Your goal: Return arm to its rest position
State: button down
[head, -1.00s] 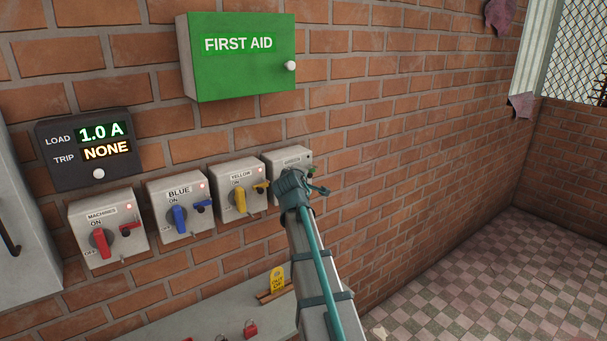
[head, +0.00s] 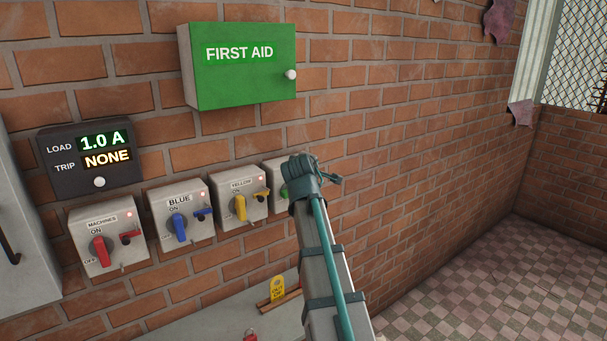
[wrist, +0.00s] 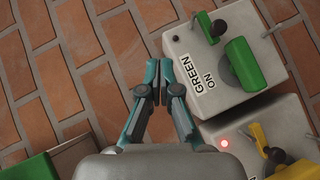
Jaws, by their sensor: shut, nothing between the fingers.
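My gripper (wrist: 162,68) is shut and empty in the wrist view, its two teal fingers close together before the brick wall. The green switch box (wrist: 222,58), labelled GREEN and ON, is just right of the fingers, apart from them as far as I can tell. Its green handle (wrist: 243,64) shows, and its small lamp looks dark.
Yellow (head: 241,197), blue (head: 181,214) and machines (head: 103,238) switch boxes line the wall leftward. Above are a load display (head: 90,158) and a green first aid box (head: 240,67). Open tiled floor (head: 480,270) is at right.

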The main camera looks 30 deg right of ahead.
jog(key=shift+s+d+r+b, duration=0.15)
jog(key=shift+s+r+b, duration=0.25)
jog(key=shift+s+r, duration=0.95)
